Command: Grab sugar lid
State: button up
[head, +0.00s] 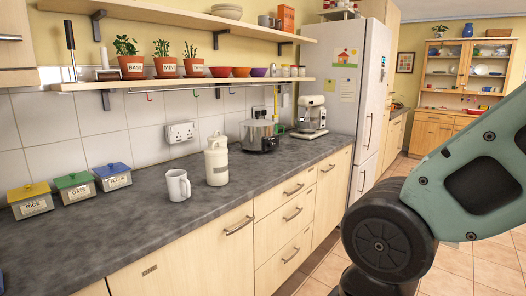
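No lid or canister labelled sugar can be made out. Three labelled canisters stand in a row on the grey counter at the left: a RICE canister (33,208) with a yellow lid (28,191), an OATS canister (77,194) with a green lid (73,180), and one that seems to read FLOUR (117,182) with a blue lid (111,169). All three lids sit on their canisters. My gripper is out of view; only part of my arm shows at the right, apart from the counter.
Shelves (215,82) hang above. A fridge (357,90) stands beyond. The counter's front left is mostly clear.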

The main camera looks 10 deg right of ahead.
aim_at(214, 150)
jog(key=i+l+z, duration=0.1)
jog(key=i+z, duration=0.2)
jog(key=i, duration=0.3)
jog(key=i+j+z, duration=0.1)
jog(key=i+z, duration=0.2)
jog(key=i, duration=0.3)
jog(key=i+u, duration=0.3)
jog(key=i+l+u, duration=0.3)
jog(key=i+j, duration=0.05)
jog(key=i, duration=0.05)
